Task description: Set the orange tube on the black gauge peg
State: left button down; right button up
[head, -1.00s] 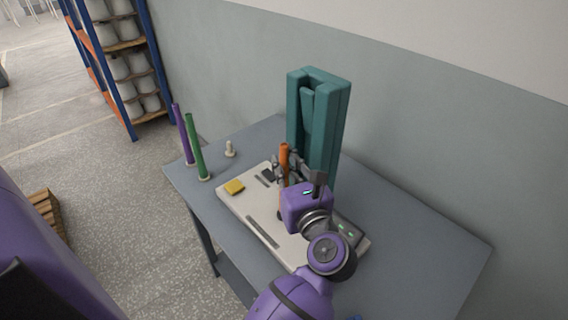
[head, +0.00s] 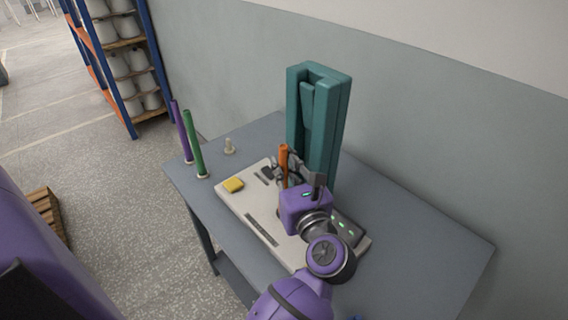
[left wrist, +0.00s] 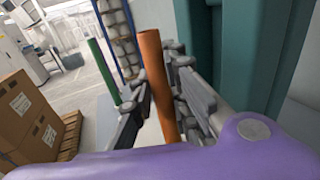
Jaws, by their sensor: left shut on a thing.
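The orange tube (head: 284,158) stands roughly upright above the far part of a pale panel. My left gripper (head: 285,175) is shut on it. In the left wrist view the tube (left wrist: 153,75) runs between the two fingers of my left gripper (left wrist: 163,105), leaning slightly, with its upper end sticking out above them. The tube's lower end is hidden behind the gripper and wrist. I cannot make out the black gauge peg for sure. A small dark part shows on the panel just left of the tube. My right gripper is not in view.
A tall teal stand (head: 321,125) rises close behind the gripper. Green (head: 195,145) and purple (head: 181,130) tubes stand at the table's left, near a small pale peg (head: 229,146).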

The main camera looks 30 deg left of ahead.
pick_arm(q)
jog(key=shift+f, duration=0.15)
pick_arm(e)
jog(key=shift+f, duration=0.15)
pick_arm(q)
jog(key=c, duration=1.6)
grip_release()
jog(key=shift+c, duration=0.2)
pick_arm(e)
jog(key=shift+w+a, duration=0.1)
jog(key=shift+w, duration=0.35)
pick_arm(q)
jog(key=shift+d, duration=0.1)
jog(key=v, duration=0.7)
jog(key=shift+s+d, duration=0.1)
jog(key=shift+s, duration=0.1)
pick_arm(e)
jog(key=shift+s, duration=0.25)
